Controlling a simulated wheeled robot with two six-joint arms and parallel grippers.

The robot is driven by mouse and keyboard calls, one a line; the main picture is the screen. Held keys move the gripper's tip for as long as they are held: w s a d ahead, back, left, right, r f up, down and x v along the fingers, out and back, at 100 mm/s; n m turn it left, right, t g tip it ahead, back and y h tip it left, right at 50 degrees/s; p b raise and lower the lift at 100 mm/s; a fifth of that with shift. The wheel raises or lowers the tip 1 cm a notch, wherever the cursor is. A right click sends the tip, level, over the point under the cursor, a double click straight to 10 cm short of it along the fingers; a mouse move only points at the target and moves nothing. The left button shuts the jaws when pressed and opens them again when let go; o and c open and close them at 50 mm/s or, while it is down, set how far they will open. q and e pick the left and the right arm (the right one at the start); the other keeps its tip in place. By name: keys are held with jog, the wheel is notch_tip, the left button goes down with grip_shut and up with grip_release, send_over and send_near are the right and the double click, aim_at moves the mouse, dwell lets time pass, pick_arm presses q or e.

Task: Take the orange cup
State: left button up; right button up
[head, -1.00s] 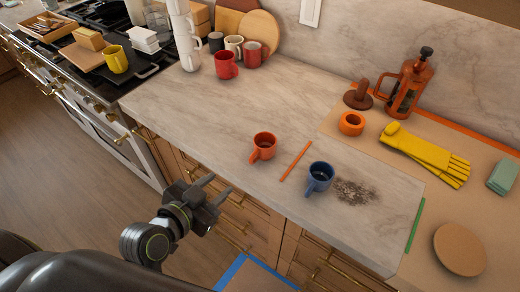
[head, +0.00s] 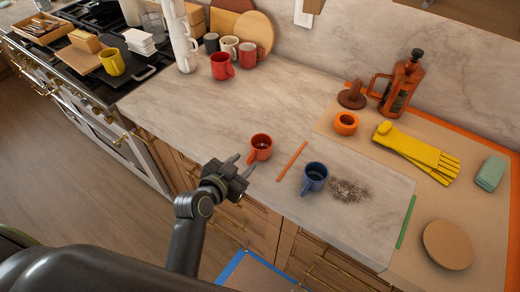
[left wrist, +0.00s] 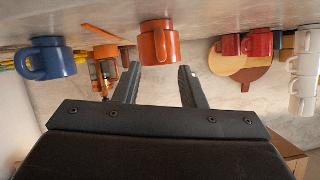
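The orange cup (head: 260,146) stands upright on the marble counter near its front edge, handle toward the lower left. In the left wrist view, which looks upside down, the orange cup (left wrist: 159,44) is just beyond the fingers. My left gripper (head: 241,163) is open and empty, its fingertips close to the cup's front left side; I cannot tell if they touch it. The left wrist view shows its two fingers (left wrist: 160,78) spread apart. My right gripper is not in view.
A blue mug (head: 314,177) stands right of the cup, past an orange stick (head: 291,161). Dark crumbs (head: 348,191) lie beside the mug. Red mugs (head: 222,66) and a white cup stack (head: 183,45) stand farther back. The counter behind the cup is clear.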

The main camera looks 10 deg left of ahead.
aim_at(249, 158)
pick_arm(q)
jog(key=shift+w+d, duration=0.1)
jog(key=shift+w, duration=0.3)
jog(key=p+x, duration=0.1)
jog(key=x, duration=0.2)
jog(key=shift+p, duration=0.3)
jog(key=shift+w+f, duration=0.35)
grip_shut()
jog(key=shift+r, duration=0.1)
